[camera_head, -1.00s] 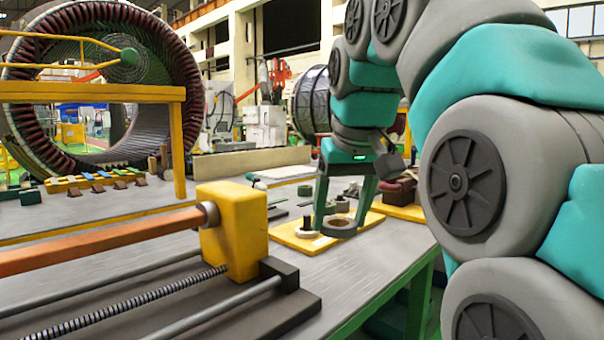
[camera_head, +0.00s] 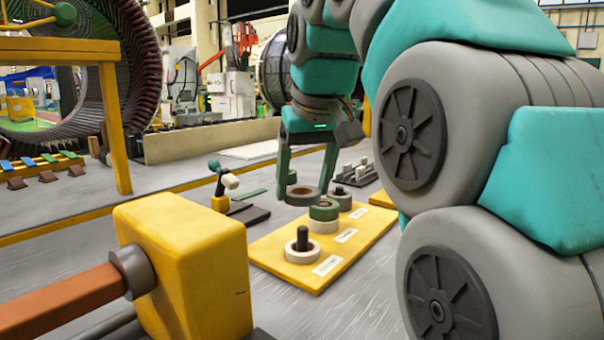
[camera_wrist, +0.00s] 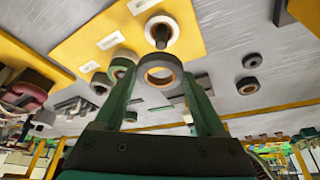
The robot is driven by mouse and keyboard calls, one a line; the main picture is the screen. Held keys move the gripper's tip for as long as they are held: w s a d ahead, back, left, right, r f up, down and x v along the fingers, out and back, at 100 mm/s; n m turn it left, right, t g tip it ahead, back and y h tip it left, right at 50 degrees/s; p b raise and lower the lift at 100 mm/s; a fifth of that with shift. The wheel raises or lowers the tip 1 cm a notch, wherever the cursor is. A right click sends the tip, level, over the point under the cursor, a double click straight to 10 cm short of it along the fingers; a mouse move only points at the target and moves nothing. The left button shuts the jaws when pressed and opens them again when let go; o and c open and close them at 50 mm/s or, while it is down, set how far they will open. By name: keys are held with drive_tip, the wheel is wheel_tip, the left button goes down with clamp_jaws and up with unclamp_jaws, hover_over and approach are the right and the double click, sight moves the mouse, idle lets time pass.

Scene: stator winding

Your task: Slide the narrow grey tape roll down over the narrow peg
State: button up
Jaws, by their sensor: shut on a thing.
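A grey tape roll with a brown core (camera_head: 302,195) is gripped between the fingertips of my gripper (camera_head: 304,188). It also shows between the fingers in the wrist view (camera_wrist: 160,73). In the head view it appears raised, just behind and left of the green roll (camera_head: 324,208) on the yellow board (camera_head: 268,255). A dark peg (camera_head: 303,238) stands at the board's near end with a pale roll (camera_head: 303,252) around its base. Another dark peg (camera_head: 339,190) stands at the far side with a grey roll (camera_head: 342,202) around it. I cannot tell which peg is the narrow one.
A yellow block with a copper-coloured bar (camera_head: 185,265) fills the near left. A small tool on a stand (camera_head: 222,185) is left of the board. Several pale pegs on a dark rack (camera_head: 358,172) stand behind. Two loose rolls (camera_wrist: 250,74) lie on grey table in the wrist view.

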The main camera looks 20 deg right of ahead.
sight(302, 227)
drive_tip(key=shift+f+b, duration=1.1)
drive_tip(key=shift+f, duration=2)
drive_tip(key=o, duration=1.3)
drive_tip(key=p+v, duration=0.1)
drive_tip(key=v, duration=0.6)
drive_tip(key=shift+w, duration=0.2)
drive_tip(key=shift+s+r+p, duration=0.25)
drive_tip(key=shift+r+p, duration=0.2)
drive_tip(key=shift+p, duration=0.05)
drive_tip(key=shift+s, duration=0.1)
